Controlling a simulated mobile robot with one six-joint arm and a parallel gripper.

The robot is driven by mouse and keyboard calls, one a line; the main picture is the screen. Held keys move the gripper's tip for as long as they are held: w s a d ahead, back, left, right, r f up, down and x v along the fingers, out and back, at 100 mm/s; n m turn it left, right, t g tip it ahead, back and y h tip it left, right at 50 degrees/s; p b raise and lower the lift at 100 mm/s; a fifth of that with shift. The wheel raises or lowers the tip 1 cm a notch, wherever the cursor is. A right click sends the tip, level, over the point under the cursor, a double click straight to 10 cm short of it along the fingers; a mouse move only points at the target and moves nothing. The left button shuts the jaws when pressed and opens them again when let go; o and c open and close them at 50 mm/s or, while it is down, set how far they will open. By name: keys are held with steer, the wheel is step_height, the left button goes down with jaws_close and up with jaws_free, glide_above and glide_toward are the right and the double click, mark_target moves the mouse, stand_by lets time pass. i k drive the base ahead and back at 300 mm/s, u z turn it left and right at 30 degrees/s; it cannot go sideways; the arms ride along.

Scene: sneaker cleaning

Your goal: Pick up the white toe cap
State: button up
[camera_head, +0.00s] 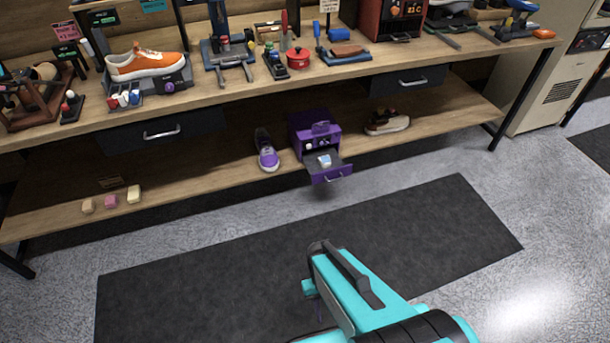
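A small white and pale-blue piece (324,160) lies in the pulled-out drawer (333,175) of a purple box (314,135) on the lower shelf. It may be the white toe cap, but it is too small to tell for sure. My teal arm is in the lower middle, over the dark mat and well apart from the drawer. My gripper's fingers do not show, so what it holds cannot be seen.
A purple sneaker (266,150) stands left of the box, and a dark shoe (386,122) lies to its right. The bench top (220,95) overhangs the lower shelf (215,168). Several small blocks sit at the shelf's left. The dark mat (430,215) before the shelf is clear.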

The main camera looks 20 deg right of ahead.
mark_target(325, 161)
steer(key=u, duration=0.15)
steer(key=k, duration=0.7)
steer(key=u, duration=1)
steer(key=i, duration=2.75)
steer(key=z, duration=0.45)
